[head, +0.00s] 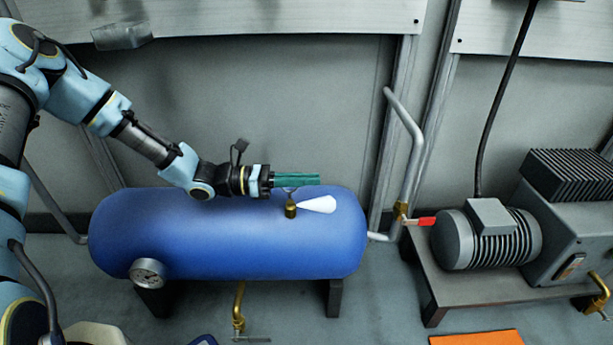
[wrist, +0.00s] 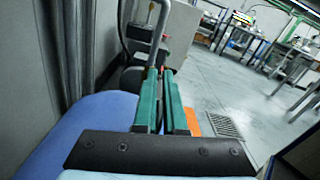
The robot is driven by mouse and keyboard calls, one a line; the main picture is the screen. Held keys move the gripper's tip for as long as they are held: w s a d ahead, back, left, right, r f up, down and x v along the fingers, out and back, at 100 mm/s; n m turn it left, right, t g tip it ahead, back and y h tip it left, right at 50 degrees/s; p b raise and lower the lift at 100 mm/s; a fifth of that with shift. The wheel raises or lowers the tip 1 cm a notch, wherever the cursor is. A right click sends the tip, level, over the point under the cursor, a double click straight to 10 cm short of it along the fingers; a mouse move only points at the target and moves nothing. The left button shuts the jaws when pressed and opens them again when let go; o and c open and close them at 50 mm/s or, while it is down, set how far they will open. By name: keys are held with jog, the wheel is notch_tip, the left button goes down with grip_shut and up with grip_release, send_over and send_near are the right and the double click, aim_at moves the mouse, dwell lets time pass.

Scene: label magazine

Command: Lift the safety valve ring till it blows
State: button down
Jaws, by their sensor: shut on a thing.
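The safety valve (head: 290,209) is a small brass fitting upright on top of the blue air tank (head: 225,240). A white cone-shaped plume (head: 317,204) comes out of its side toward the right. My gripper (head: 312,180), with long green fingers, lies level just above the valve, coming from the left. The fingers are shut on the valve's ring, which is mostly hidden by them; a thin bit shows just below the fingers. In the wrist view the two green fingers (wrist: 160,80) point forward above the blue tank (wrist: 85,125), and the valve is hidden.
A pressure gauge (head: 147,272) is on the tank's front left, and a brass drain valve (head: 239,322) is below. A grey pipe (head: 408,125) rises at the right, with a red-handled valve (head: 420,221) near the motor (head: 490,236). The wall stands close behind the tank.

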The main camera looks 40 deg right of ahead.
jog(key=shift+s+a, duration=0.1)
jog(key=shift+s, duration=0.05)
jog(key=c, duration=1)
grip_release()
jog(key=p+v, duration=0.2)
jog(key=v, duration=0.9)
